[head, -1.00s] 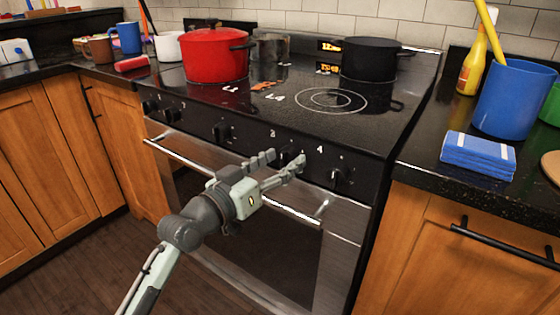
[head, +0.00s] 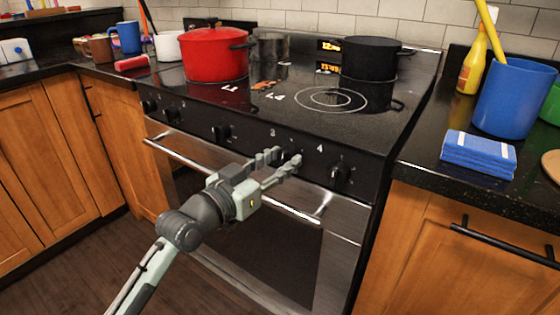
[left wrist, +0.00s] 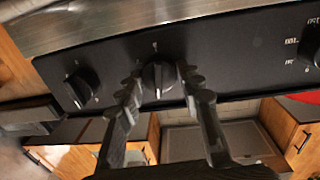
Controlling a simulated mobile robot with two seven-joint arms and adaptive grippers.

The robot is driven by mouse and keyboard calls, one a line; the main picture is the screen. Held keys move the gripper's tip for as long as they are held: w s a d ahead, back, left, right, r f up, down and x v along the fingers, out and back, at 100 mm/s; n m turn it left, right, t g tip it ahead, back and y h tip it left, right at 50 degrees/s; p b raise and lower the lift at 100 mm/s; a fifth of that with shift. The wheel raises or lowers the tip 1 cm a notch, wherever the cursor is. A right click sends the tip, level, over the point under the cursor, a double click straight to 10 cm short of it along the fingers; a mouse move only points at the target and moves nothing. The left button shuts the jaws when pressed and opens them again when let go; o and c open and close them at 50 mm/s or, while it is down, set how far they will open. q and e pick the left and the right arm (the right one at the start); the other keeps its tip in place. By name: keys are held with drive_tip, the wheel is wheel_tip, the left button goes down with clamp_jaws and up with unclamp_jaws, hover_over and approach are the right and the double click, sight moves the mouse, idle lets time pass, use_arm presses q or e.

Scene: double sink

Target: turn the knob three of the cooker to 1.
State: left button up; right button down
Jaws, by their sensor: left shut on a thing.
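The cooker (head: 362,215) has a black front panel with a row of black knobs. Knob three (head: 287,155) is below the printed 3 and mostly hidden by my left gripper (head: 284,159). In the left wrist view, that knob (left wrist: 158,79) sits between the two fingertips of my left gripper (left wrist: 160,84), which is shut on it from both sides. Its grip bar looks close to upright in that view; its setting is too small to read. The knob under the 4 (head: 340,176) is free to the right. My right gripper is not in view.
The oven handle (head: 190,160) runs just below the knobs, under my left gripper. A red pot (head: 215,55) and a black pot (head: 370,60) stand on the hob. A blue towel (head: 478,155) and a blue container (head: 515,98) are on the right counter.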

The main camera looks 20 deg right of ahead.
use_arm(q)
drive_tip(key=m, duration=0.2)
drive_tip(key=shift+r+m, duration=0.1)
drive_tip(key=shift+m, duration=0.3)
drive_tip(key=shift+m+p, duration=0.3)
drive_tip(key=shift+m, duration=0.1)
drive_tip(key=m+p, duration=0.1)
drive_tip(key=m, duration=0.3)
drive_tip(key=shift+y, duration=0.3)
drive_tip(key=shift+m+p, duration=0.35)
drive_tip(key=shift+m, duration=0.55)
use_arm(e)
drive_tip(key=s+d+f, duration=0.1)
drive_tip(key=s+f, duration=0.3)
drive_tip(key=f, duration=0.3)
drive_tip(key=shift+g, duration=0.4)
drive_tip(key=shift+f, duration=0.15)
use_arm(q)
drive_tip(key=o, duration=1.2)
drive_tip(key=shift+c, duration=0.2)
drive_tip(key=shift+s, duration=0.1)
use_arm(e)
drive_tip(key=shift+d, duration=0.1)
